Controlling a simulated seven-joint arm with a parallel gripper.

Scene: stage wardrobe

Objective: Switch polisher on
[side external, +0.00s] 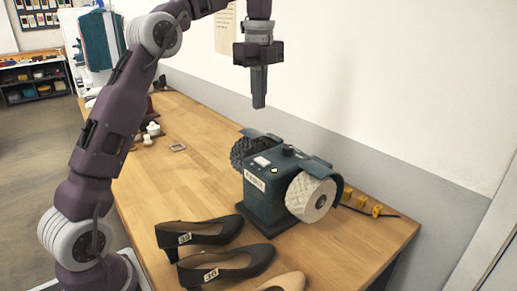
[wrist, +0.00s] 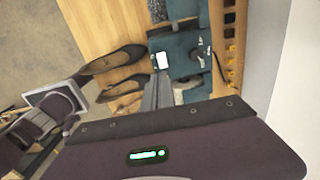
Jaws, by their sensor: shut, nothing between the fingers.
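The polisher (side external: 267,197) is a teal box on the wooden table with a dark bristly wheel (side external: 248,150) on its far end and a pale fluffy wheel (side external: 311,198) on its near end. Its top carries a small white switch (side external: 262,161) and a black knob (side external: 287,150). In the wrist view the polisher (wrist: 177,47) lies beyond my fingers, with the white switch (wrist: 160,61) near their tips. Which way the switch is set cannot be told. My gripper (side external: 259,104) is shut and empty, pointing down, well above the polisher and apart from it.
Black shoes (side external: 228,264) with number tags and a beige shoe (side external: 287,283) stand at the table's front, close to the polisher. Small yellow items (side external: 362,203) and a dark cord lie to its right. A wall (side external: 360,95) rises behind. The table left of the polisher is mostly clear.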

